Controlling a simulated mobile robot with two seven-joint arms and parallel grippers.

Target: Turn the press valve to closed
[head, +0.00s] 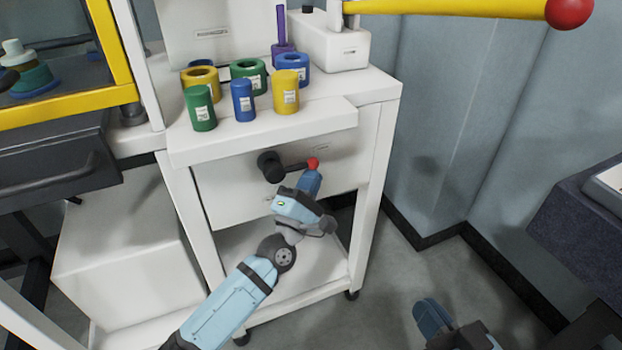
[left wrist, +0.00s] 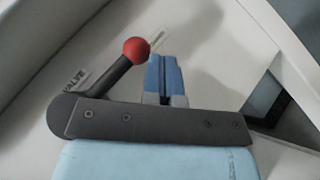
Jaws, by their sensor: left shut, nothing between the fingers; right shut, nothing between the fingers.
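The press valve has a black hub (head: 270,166) on the front panel of the white cart and a dark lever ending in a red ball (head: 313,163). In the head view the lever points right, nearly level. My left gripper (head: 314,176) is shut and empty, its fingertips just below or beside the ball. In the left wrist view the closed blue fingers (left wrist: 163,72) are right of the red ball (left wrist: 137,49); contact is unclear. Part of the lever is hidden behind my gripper's body there. My right gripper (head: 428,308) is shut and empty, low at the right, away from the valve.
Green, blue and yellow cylinders and rings stand on the white cart top (head: 335,117) above the valve. A yellow bar (head: 450,6) with a red knob crosses the top right. A dark drawer (head: 60,165) is at left. Open floor (head: 390,265) lies right of the cart.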

